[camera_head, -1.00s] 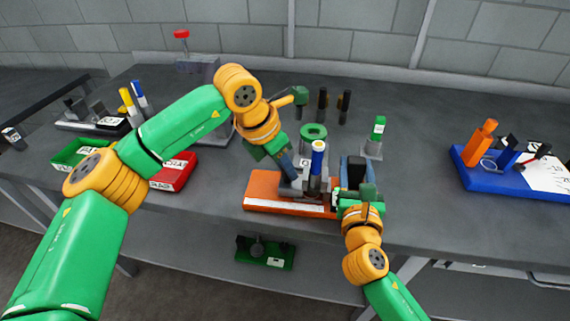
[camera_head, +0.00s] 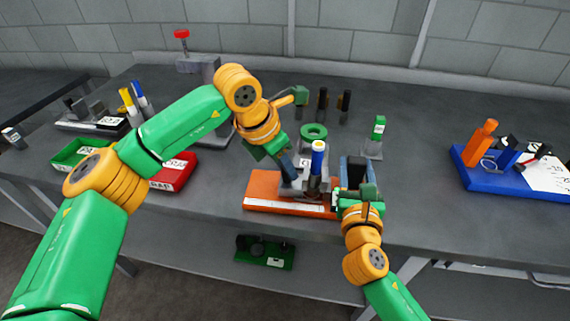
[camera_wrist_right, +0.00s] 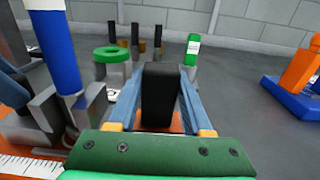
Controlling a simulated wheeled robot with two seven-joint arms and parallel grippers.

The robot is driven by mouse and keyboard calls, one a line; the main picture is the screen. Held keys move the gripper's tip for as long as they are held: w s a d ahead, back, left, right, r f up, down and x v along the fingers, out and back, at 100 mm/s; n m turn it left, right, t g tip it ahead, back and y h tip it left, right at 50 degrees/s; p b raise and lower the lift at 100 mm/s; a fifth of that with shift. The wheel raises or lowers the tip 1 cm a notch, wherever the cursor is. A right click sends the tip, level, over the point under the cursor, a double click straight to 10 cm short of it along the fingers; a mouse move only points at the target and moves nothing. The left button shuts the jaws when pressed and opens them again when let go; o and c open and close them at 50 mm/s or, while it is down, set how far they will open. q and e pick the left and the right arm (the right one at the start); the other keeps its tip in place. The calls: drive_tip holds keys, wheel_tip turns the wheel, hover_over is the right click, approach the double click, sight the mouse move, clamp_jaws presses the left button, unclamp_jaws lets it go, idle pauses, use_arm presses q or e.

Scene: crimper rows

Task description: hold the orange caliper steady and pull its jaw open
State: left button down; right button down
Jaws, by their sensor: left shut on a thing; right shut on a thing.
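The orange caliper (camera_head: 262,203) lies flat near the table's front edge, with a white ruled scale along its front. Grey blocks and a blue post with a white top (camera_head: 317,158) stand on it. My left gripper (camera_head: 289,178) reaches down and is shut on an upright part at the caliper's left-middle; the gripped part is mostly hidden. My right gripper (camera_head: 356,172) is at the caliper's right end, shut on a black upright grip. In the right wrist view this black grip (camera_wrist_right: 158,92) stands between the two blue fingers. The jaw's gap cannot be made out.
Behind the caliper stand a green ring (camera_head: 313,131), black posts (camera_head: 322,104) and a green-topped post (camera_head: 378,130). A red tray (camera_head: 176,174) and a green tray (camera_head: 76,156) lie left. A blue board (camera_head: 480,182) lies right. Bare table separates it from my right gripper.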

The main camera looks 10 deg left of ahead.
use_arm(q)
drive_tip(key=shift+r, duration=0.1)
drive_tip(key=shift+a, duration=1.55)
use_arm(e)
drive_tip(key=shift+f, duration=0.1)
use_arm(q)
drive_tip(key=c, duration=0.9)
unclamp_jaws()
drive_tip(key=v, duration=1.2)
drive_tip(key=shift+s, duration=0.1)
use_arm(e)
drive_tip(key=shift+c, duration=1.2)
unclamp_jaws()
